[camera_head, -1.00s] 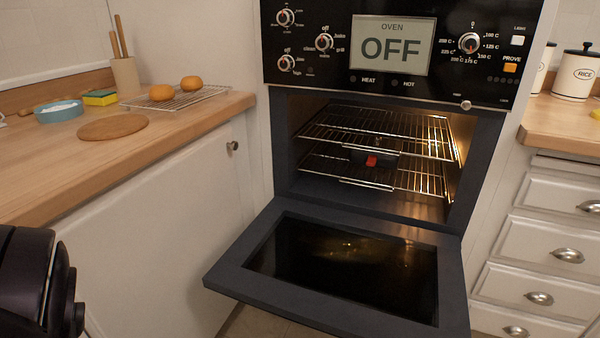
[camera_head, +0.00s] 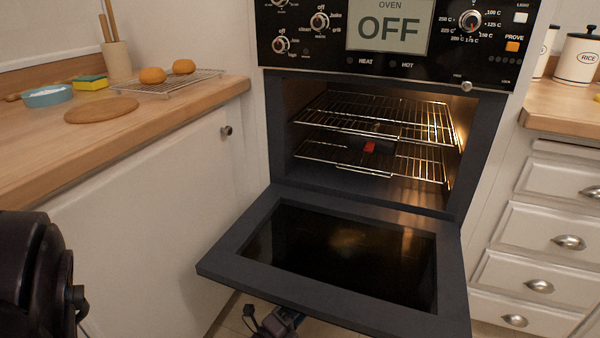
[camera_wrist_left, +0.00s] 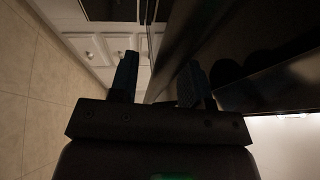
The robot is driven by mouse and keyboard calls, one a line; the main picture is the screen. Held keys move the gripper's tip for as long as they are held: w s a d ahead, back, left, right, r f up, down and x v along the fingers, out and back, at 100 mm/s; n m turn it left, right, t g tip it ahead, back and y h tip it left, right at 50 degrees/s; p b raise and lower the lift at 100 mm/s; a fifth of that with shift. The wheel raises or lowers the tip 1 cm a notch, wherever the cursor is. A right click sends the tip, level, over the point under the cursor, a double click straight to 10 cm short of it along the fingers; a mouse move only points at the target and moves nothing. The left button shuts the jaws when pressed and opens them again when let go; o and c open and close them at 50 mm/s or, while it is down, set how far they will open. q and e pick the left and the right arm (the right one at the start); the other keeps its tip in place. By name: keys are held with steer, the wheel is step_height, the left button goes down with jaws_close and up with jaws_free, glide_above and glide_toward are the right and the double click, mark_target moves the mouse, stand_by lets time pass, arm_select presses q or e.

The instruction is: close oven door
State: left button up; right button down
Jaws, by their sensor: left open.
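The oven door (camera_head: 230,255) is hinged down, wide open and roughly level, with a dark glass panel in a dark grey frame. My left gripper (camera_head: 272,322) shows partly below the door's front edge, left of its middle; the door hides the rest of it. In the left wrist view the two fingers of the left gripper (camera_wrist_left: 157,82) are spread with nothing held between them. The dark door (camera_wrist_left: 235,45) fills the right side of that view, close to the right finger. I cannot tell whether they touch. My right gripper is not in view.
The lit oven cavity holds two wire racks (camera_head: 380,120); a small red item (camera_head: 369,147) shows at the lower one. A white cabinet (camera_head: 150,215) stands left of the door, and drawers (camera_head: 545,240) stand right. Tiled floor (camera_wrist_left: 30,100) is clear below.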

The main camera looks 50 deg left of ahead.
arm_select(q)
steer(key=shift+w, duration=0.15)
steer(key=shift+c, duration=0.2)
jaws_close()
steer(key=shift+r, duration=0.1)
